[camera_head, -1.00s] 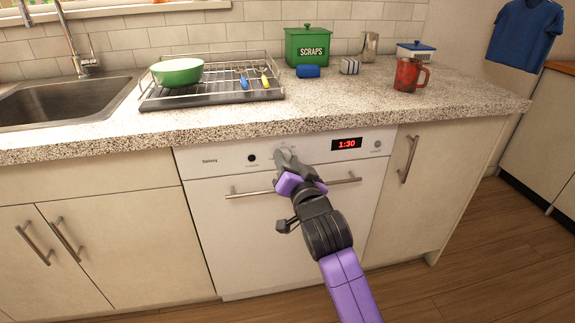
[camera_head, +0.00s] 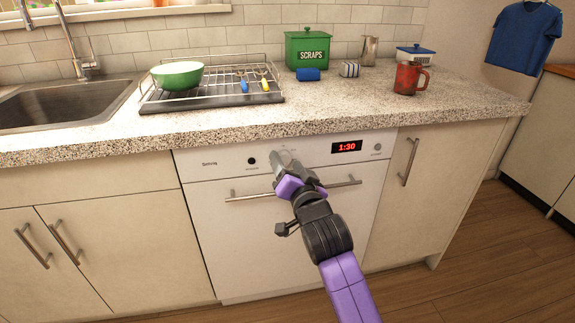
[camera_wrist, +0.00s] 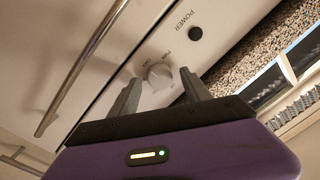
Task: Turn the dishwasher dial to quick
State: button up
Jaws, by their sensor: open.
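The white dishwasher (camera_head: 330,230) is under the counter, with a control panel along its top. Its dial (camera_wrist: 158,75) is a round grey knob with printed labels around it, too small to read surely. My gripper (camera_wrist: 160,90) is open, its two fingers on either side of the dial in the wrist view. I cannot tell whether the fingers touch it. In the head view my gripper (camera_head: 279,160) is at the panel and mostly hides the dial. A black power button (camera_wrist: 195,33) sits beside the dial. The red display (camera_head: 346,146) reads 1:30.
The dishwasher's bar handle (camera_head: 245,195) runs just below the panel, behind my gripper. The speckled counter edge (camera_head: 340,123) overhangs above. A dish rack (camera_head: 215,101), a green scraps tin (camera_head: 308,48) and a red mug (camera_head: 407,78) stand on the counter.

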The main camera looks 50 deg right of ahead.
jog(key=shift+s, duration=0.1)
jog(key=v, duration=0.7)
jog(key=shift+s+a+p, duration=0.2)
jog(key=shift+s+p, duration=0.05)
jog(key=shift+p, duration=0.05)
jog(key=shift+r, duration=0.1)
